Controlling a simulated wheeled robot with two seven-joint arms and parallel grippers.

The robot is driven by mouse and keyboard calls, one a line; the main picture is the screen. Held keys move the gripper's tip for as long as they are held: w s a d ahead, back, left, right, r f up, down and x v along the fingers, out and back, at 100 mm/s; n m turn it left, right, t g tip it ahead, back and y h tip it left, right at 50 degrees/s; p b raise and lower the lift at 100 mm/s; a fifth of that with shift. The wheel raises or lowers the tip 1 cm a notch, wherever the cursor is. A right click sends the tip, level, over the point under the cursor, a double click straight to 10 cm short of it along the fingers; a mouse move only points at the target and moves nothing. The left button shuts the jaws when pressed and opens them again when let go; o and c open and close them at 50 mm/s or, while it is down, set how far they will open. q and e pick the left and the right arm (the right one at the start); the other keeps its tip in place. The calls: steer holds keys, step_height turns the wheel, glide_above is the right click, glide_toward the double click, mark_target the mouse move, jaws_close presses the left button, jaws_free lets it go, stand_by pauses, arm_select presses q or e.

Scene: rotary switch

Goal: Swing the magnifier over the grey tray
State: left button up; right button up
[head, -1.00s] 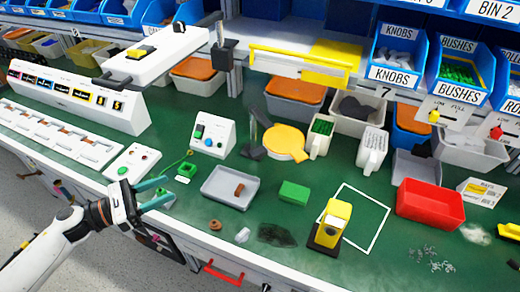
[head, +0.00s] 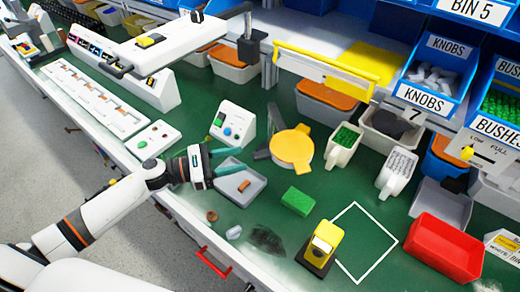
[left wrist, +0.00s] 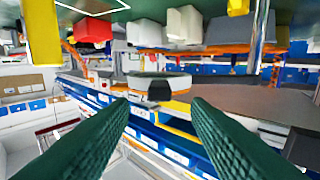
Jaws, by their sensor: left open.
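The magnifier (head: 291,149) is a round yellow-orange head with a dark grey arm and stand at its left, on the green bench top. The grey tray (head: 223,192) lies in front and left of it, with a small brown piece in it. The magnifier head is to the right of the tray, not above it. My left gripper (head: 242,160) is open, its teal fingers pointing right over the tray's back part and hiding some of it. The fingers are apart from the magnifier. In the left wrist view the open fingers (left wrist: 160,100) have nothing between them that I can identify as held.
A white button box (head: 233,125) stands behind the gripper. A green block (head: 297,201), a yellow-black device (head: 320,246) and a red bin (head: 444,248) are to the right. White cups (head: 341,146) stand right of the magnifier. A white overhead bar (head: 165,45) hangs at upper left.

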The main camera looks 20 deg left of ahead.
mark_target(260, 154)
arm_select(q)
steer(key=p+x, duration=0.1)
steer(key=x, duration=0.4)
steer(key=shift+w+d+r, duration=0.15)
steer(key=shift+d, duration=0.1)
steer(key=shift+w+d+p, duration=0.35)
steer(key=shift+d+p, duration=0.05)
steer(key=shift+d, duration=0.25)
arm_select(e)
steer(key=shift+w+d+r, duration=0.1)
steer(key=shift+d+r, duration=0.25)
steer(key=shift+r, duration=0.2)
steer(key=shift+d+r, duration=0.3)
steer(key=shift+r, duration=0.25)
arm_select(q)
jaws_close()
arm_select(e)
steer(key=shift+a, duration=0.1)
